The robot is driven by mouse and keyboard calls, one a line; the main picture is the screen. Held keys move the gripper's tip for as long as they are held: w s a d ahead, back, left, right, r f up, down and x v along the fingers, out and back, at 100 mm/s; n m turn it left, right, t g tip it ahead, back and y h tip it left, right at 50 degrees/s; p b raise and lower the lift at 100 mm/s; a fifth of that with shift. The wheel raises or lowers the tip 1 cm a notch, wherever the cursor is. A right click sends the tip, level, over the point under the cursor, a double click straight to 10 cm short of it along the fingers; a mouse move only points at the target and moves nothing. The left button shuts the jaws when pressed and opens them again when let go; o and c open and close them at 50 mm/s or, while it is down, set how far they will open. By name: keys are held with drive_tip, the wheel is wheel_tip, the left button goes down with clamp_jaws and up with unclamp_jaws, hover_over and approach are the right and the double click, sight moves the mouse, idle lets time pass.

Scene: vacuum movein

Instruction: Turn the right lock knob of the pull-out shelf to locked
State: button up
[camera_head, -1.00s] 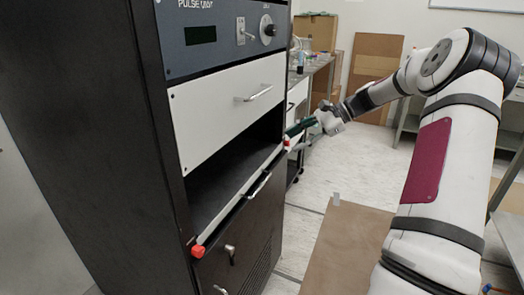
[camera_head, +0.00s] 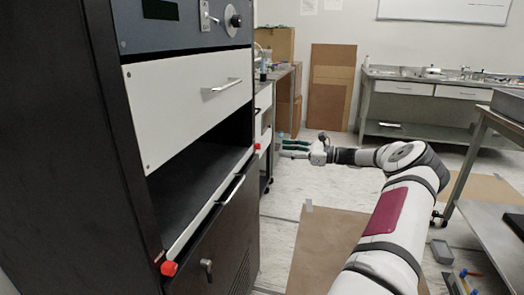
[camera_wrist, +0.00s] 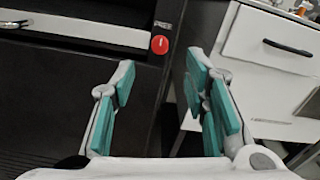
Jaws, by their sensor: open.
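The right lock knob (camera_head: 257,147) is a small red knob at the right end of the pull-out shelf's pale front edge (camera_head: 208,206). In the wrist view the red knob (camera_wrist: 159,45) shows as a round face on the dark cabinet, between and beyond my fingertips. A matching red left knob (camera_head: 168,268) sits at the shelf's near-left end. My gripper (camera_head: 281,148), with green finger pads, is open and empty just right of the right knob, apart from it. In the wrist view my gripper (camera_wrist: 160,68) has its fingers spread on both sides of the knob.
The black cabinet (camera_head: 62,130) has a white drawer (camera_head: 180,105) above the shelf. A white drawer unit (camera_wrist: 262,50) stands close beside the right finger in the wrist view. Open floor (camera_head: 310,185) lies right of the cabinet; a steel table (camera_head: 490,165) is farther right.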

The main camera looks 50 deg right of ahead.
sight(260, 146)
drive_tip(key=b+x, duration=0.2)
drive_tip(key=x, duration=0.7)
clamp_jaws()
